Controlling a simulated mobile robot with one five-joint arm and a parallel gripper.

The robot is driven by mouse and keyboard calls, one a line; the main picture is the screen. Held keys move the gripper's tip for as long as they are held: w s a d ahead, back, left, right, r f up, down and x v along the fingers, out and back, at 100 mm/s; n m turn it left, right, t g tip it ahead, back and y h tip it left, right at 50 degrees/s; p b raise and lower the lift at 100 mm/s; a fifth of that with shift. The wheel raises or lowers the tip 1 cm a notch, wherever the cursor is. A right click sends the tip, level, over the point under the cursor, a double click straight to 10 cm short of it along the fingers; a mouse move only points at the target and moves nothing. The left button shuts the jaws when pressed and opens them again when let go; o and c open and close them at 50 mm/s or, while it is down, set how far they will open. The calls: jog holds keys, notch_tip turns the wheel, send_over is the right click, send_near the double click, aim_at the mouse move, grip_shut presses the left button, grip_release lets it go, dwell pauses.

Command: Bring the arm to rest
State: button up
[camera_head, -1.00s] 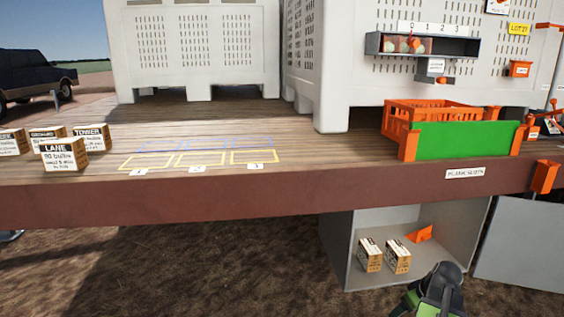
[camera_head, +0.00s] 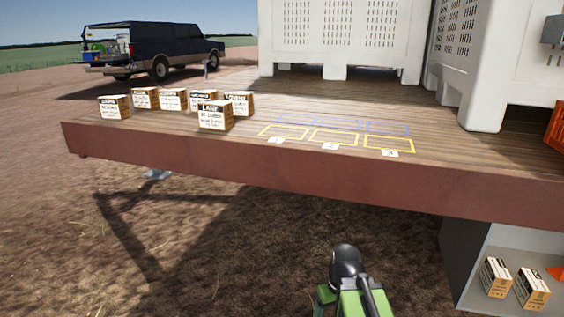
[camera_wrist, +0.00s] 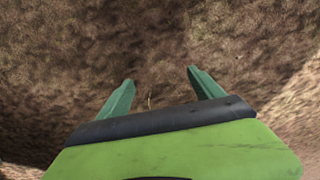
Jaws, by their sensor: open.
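My gripper (camera_wrist: 160,92) shows in the wrist view with its two green fingers spread apart and nothing between them. Bare brown ground lies below it. In the head view my arm, green and black, shows at the bottom, right of the middle, in front of the trailer deck and apart from it. The fingertips are not visible in the head view.
Several labelled boxes (camera_head: 214,116) stand on the wooden deck, left of yellow and blue outlines (camera_head: 335,138). The deck's red-brown edge (camera_head: 300,180) crosses the view. A grey bin (camera_head: 470,265) at lower right holds two boxes (camera_head: 495,277). Open ground (camera_head: 200,250) lies in front.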

notch_tip(320, 180, up, 31)
jog(key=s+d+m+p, duration=0.1)
jog(key=m+p, duration=0.2)
jog(key=p, duration=2.8)
jog(key=shift+m+g+h, duration=0.3)
